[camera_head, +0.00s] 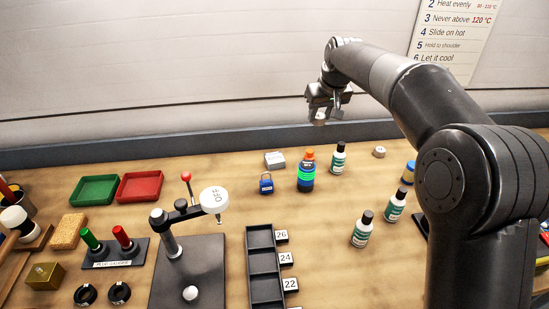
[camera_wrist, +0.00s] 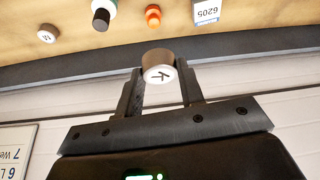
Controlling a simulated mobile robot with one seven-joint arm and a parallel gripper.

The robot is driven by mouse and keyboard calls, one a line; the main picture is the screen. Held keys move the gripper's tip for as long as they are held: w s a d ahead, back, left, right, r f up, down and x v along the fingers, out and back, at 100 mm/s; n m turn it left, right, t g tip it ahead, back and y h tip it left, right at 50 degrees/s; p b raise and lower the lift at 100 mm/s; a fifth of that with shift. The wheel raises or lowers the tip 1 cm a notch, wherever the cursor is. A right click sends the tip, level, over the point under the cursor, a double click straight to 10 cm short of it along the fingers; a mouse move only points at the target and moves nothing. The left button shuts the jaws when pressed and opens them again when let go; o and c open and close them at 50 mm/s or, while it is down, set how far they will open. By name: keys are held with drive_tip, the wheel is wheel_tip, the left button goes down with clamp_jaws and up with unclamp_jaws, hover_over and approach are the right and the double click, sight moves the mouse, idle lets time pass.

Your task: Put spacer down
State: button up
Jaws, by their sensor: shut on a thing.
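My gripper (camera_head: 325,105) is raised above the back of the bench, in front of the wall. It is shut on the spacer (camera_wrist: 158,68), a short brown cylinder with a white end face and a dark letter on it. In the wrist view the spacer sits between the two fingertips. In the head view the spacer (camera_head: 319,121) is small and pale, hanging clear of the wooden bench (camera_head: 340,220). A similar small round piece (camera_head: 379,152) with a pale marked top stands on the bench at the back right; it also shows in the wrist view (camera_wrist: 47,33).
A black compartment tray (camera_head: 263,238) and a press (camera_head: 185,260) are nearer.

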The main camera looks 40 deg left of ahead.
sight(316, 121)
drive_tip(key=shift+s+a+n, duration=0.3)
drive_tip(key=shift+s+a, duration=0.2)
drive_tip(key=shift+a, duration=0.3)
wheel_tip(316, 121, down, 5)
drive_tip(key=shift+d+r, duration=0.1)
drive_tip(key=s+a+f, duration=0.1)
drive_tip(key=a+f, duration=0.1)
drive_tip(key=a, duration=0.1)
drive_tip(key=s+a+f, duration=0.1)
drive_tip(key=a+f, duration=0.2)
drive_tip(key=a, duration=0.1)
drive_tip(key=s+a+f, duration=0.1)
drive_tip(key=a+f, duration=0.1)
drive_tip(key=a, duration=0.2)
drive_tip(key=shift+s+f, duration=0.2)
drive_tip(key=shift+s, duration=0.05)
drive_tip(key=shift+f, duration=1.9)
drive_tip(key=shift+f, duration=0.15)
drive_tip(key=o, duration=1)
